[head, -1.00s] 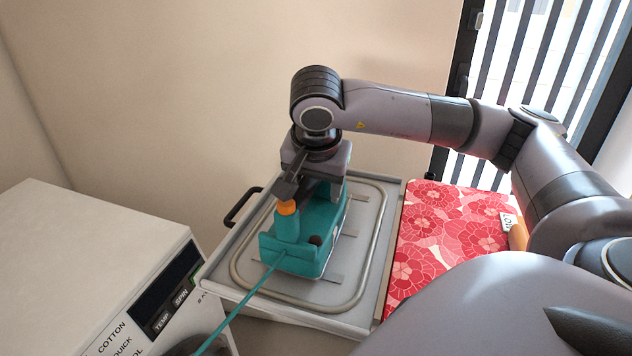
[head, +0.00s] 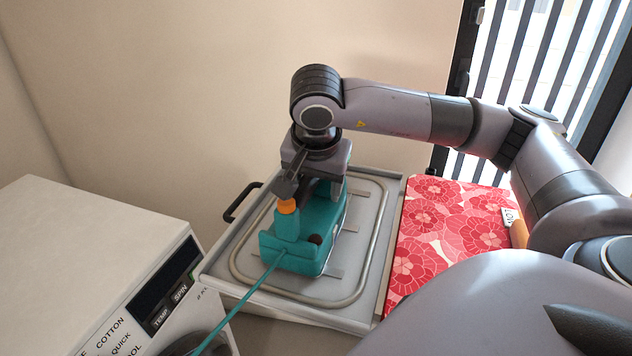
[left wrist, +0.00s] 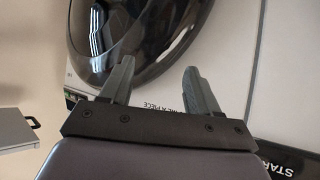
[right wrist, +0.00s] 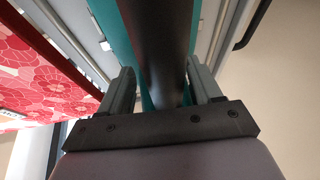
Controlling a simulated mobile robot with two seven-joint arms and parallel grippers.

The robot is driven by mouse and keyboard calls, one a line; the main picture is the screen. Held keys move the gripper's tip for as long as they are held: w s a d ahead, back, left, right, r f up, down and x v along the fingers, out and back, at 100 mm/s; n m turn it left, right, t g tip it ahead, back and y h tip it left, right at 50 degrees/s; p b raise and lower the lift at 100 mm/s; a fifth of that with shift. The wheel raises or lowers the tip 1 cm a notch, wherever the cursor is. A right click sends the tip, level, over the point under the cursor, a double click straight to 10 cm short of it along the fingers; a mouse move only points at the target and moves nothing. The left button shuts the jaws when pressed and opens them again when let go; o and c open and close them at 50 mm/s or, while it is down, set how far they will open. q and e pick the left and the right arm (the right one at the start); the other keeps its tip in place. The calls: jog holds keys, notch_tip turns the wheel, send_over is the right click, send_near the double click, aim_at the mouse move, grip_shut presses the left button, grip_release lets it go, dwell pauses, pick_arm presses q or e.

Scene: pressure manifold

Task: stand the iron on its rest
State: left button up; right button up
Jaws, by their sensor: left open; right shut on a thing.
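The teal iron (head: 300,250) sits on the grey metal rest (head: 250,276), within the rest's raised tube loop. Its cord trails from its near end toward the bottom of the head view. My right gripper (head: 303,196) is above the iron and shut on its handle. In the right wrist view, the dark handle (right wrist: 165,45) lies between the fingers of that gripper (right wrist: 160,88), with the teal body beyond. The arm hides part of the iron's far end. My left gripper (left wrist: 157,85) is open and empty, facing the washer front.
The white washing machine (head: 80,250) stands at the left; its round dark door (left wrist: 135,40) is close to my left gripper. The red floral ironing board (head: 450,230) adjoins the rest on the right. A wall is behind, and a slatted window is at the right.

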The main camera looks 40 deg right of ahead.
jog(key=o, duration=1.5)
jog(key=shift+o, duration=0.2)
jog(key=shift+s+f, duration=0.1)
jog(key=shift+f, duration=0.15)
jog(key=shift+v, duration=3.75)
